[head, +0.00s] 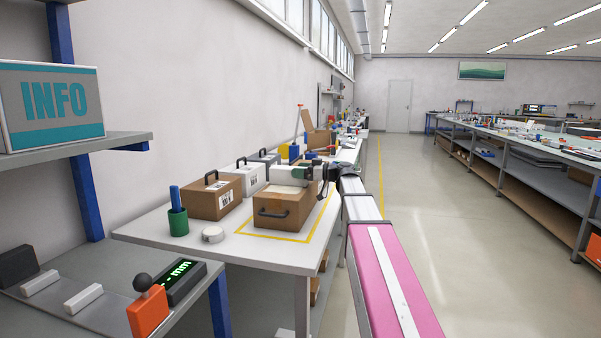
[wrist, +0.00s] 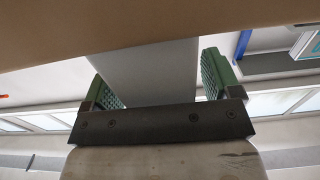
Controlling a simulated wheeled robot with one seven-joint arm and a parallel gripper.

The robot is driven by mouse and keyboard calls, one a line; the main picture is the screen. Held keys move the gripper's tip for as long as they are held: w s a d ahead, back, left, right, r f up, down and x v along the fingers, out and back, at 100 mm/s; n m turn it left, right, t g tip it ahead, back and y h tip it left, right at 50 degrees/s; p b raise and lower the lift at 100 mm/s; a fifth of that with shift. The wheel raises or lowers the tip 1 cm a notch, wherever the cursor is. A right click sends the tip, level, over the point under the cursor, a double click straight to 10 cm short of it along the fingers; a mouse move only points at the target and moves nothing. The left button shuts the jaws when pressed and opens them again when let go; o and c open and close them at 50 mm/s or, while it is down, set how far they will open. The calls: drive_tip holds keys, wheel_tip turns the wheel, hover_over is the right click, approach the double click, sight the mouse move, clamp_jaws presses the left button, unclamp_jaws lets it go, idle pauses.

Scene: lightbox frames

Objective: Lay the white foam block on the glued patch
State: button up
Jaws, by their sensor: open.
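My gripper (head: 313,174) is at the upper right of a brown box with a dark handle, near its top. In the wrist view my gripper (wrist: 156,82) shows two green padded fingers standing apart. A pale, flat-faced piece (wrist: 155,72) shows between them; I cannot tell whether it is the white foam block or touches a finger. In the head view a whitish area (head: 287,192) shows on top of the brown box (head: 277,212); I cannot tell whether it is the block or the patch. The glued patch is not clearly seen.
The box stands inside a yellow outline on the white table (head: 150,228). White bars (head: 83,298) lie on the left bench. The aisle at right is clear.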

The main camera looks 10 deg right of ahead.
drive_tip(key=v, duration=1.2)
